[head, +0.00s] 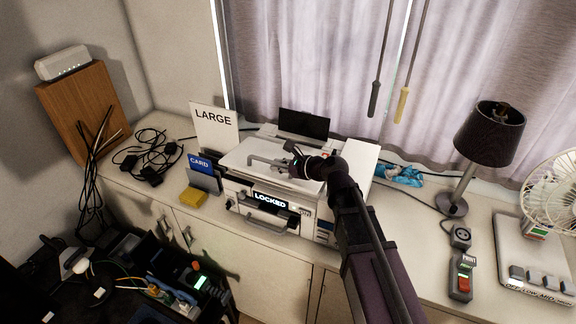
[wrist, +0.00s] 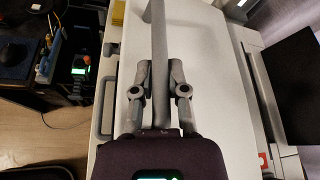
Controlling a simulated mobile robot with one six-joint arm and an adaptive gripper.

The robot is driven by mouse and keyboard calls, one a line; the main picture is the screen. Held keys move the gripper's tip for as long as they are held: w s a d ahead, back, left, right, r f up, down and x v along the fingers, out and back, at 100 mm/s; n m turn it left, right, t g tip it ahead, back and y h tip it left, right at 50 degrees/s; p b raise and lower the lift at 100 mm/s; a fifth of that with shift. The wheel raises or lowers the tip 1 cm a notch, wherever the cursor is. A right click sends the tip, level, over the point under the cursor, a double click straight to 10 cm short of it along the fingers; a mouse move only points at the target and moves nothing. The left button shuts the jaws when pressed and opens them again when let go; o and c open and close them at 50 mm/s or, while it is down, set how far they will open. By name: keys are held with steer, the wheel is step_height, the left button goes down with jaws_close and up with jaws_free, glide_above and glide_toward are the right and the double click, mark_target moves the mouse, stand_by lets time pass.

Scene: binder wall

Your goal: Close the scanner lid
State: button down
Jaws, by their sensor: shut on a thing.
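The scanner is a white machine (head: 238,189) in the middle of the counter, with a display reading LOCKED on its front. Its pale lid (head: 243,154) lies about level on top; I cannot tell whether a gap is left under it. The lid also fills the middle of the wrist view (wrist: 215,90). A grey bar handle (wrist: 158,35) runs along the lid. My gripper (head: 288,160) is over the lid, its two fingers (wrist: 159,78) one on each side of the handle and shut on it. My arm hides the scanner's right part.
A LARGE sign (head: 214,130), a blue CARD holder (head: 203,175) and a yellow block (head: 193,197) stand left of the scanner. A dark screen (head: 304,124) is behind it. A lamp (head: 489,135), a fan and a PRINT switch (head: 462,278) are at right. Cables lie at left.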

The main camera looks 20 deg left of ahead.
steer(key=shift+s+a+f+b, duration=0.15)
steer(key=shift+s+f+b, duration=0.2)
steer(key=shift+f, duration=0.2)
steer(key=shift+s+a+f+b, duration=0.15)
steer(key=shift+s+f+b, duration=0.05)
steer(key=shift+f+b, duration=0.25)
steer(key=c, duration=0.9)
jaws_free()
steer(key=shift+o, duration=1.3)
steer(key=shift+s, duration=0.1)
steer(key=shift+w+d, duration=0.1)
steer(key=shift+w, duration=0.1)
steer(key=shift+r, duration=0.1)
